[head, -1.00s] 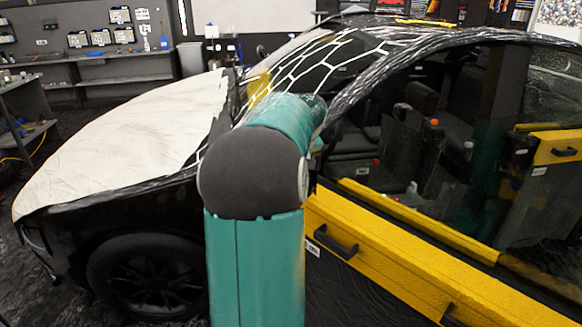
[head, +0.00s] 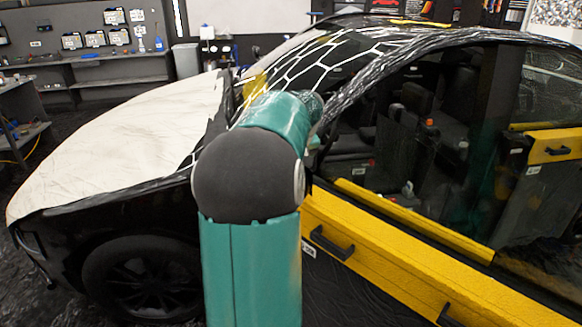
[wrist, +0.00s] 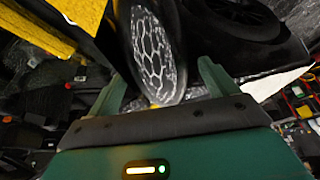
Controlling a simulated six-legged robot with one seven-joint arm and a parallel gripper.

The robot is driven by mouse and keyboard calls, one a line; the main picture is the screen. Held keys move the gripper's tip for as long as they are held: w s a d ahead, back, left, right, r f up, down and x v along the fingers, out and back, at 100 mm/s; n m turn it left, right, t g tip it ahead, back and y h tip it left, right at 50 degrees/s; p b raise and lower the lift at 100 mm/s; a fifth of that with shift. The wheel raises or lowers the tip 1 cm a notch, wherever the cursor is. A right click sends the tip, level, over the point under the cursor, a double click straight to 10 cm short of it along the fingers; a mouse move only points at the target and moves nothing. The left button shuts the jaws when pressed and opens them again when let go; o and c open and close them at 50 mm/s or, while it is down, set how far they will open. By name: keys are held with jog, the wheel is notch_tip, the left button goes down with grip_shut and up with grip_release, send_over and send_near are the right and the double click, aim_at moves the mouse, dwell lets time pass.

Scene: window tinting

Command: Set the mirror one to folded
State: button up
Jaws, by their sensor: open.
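The side mirror (wrist: 156,50) of the black car shows in the wrist view as a long dark oval, with a white hexagon pattern on its face. My gripper (wrist: 163,84) is open, and its two green fingers stand on either side of the mirror's lower end. I cannot tell whether either finger touches it. The mirror stands out from the car body, but its fold angle is hard to judge. In the head view my own arm hides the mirror and my gripper.
The yellow door panel (head: 400,262) with dark handles lies right of my arm, below the open-looking side window (head: 400,150). A pale cover (head: 120,140) lies over the hood. Shelves (head: 105,68) stand at the back left. Dark floor lies at the left.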

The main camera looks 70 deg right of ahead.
jog(key=v, duration=1.2)
jog(key=shift+r, duration=0.35)
jog(key=shift+s+a, duration=0.1)
jog(key=w+a+f+n+t+y, duration=0.1)
jog(key=w+a, duration=0.6)
jog(key=a, duration=0.3)
jog(key=w+a+f+n, duration=0.1)
jog(key=w+a+n, duration=0.1)
jog(key=w+a, duration=0.55)
jog(key=w+a+f+n+t+y, duration=0.1)
jog(key=w+a, duration=0.5)
jog(key=a, duration=0.5)
jog(key=s+a+f+n, duration=0.1)
jog(key=a+f, duration=0.2)
jog(key=a, duration=0.6)
jog(key=s+a+f+n, duration=0.2)
jog(key=a+f, duration=0.1)
jog(key=a, duration=0.6)
jog(key=s+a+f+n+y, duration=0.1)
jog(key=s+a+f+n, duration=0.1)
jog(key=a, duration=0.7)
jog(key=shift+f+t, duration=0.3)
jog(key=shift+f, duration=0.5)
jog(key=shift+d, duration=0.1)
jog(key=c, duration=1)
jog(key=shift+d, duration=0.15)
jog(key=shift+c, duration=0.4)
